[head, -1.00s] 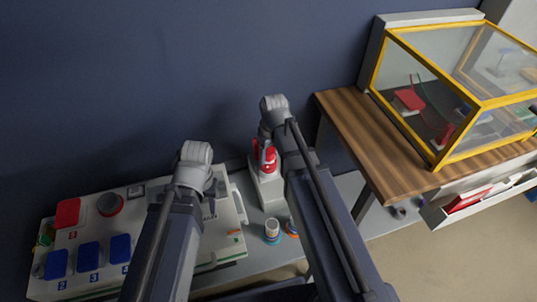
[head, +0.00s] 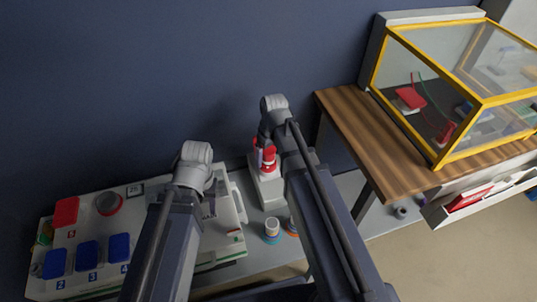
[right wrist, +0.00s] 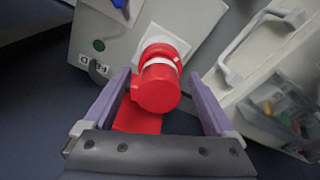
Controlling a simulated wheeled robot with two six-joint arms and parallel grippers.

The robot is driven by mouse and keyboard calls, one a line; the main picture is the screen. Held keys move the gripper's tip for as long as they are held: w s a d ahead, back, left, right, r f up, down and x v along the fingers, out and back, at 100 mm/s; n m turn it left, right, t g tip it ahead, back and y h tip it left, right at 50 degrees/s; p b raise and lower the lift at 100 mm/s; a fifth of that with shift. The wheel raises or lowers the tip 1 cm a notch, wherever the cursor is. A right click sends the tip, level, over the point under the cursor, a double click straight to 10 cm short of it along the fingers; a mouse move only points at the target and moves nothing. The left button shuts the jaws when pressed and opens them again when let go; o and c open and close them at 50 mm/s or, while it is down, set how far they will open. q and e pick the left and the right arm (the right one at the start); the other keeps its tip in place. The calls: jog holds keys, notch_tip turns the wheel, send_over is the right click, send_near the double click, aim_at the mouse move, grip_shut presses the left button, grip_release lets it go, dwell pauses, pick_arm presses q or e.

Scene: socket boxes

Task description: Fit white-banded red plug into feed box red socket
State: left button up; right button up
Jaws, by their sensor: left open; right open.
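The white-banded red plug (right wrist: 157,90) stands in line with the red socket (right wrist: 160,50) on the feed box (right wrist: 112,38) in the right wrist view. Its white band shows just in front of the socket's red rim, and the two appear to meet; how deep it sits I cannot tell. A red flap (right wrist: 137,118) lies beside the plug. My right gripper (right wrist: 158,78) is open, with one finger on each side of the plug. In the head view the plug (head: 266,161) shows red on the small pale box (head: 270,195). My left gripper (head: 208,190) is open over the left panel, its fingers mostly hidden.
The large panel (head: 150,215) at left carries blue and red covers. A small banded cylinder (head: 272,229) stands on the grey bench (head: 255,252). A wooden table (head: 350,130) with a yellow-framed case (head: 437,160) stands at right.

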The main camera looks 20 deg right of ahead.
jog(key=shift+s+d+r+p, duration=0.1)
jog(key=shift+s+r+p, duration=0.05)
jog(key=shift+r+p, duration=1.75)
jog(key=shift+s+d+r+p, duration=0.1)
jog(key=shift+s+r+p, duration=0.05)
jog(key=shift+r+p, duration=1.65)
jog(key=shift+r, duration=0.15)
notch_tip(320, 180, up, 7)
jog(key=p, duration=0.6)
jog(key=shift+p, duration=0.4)
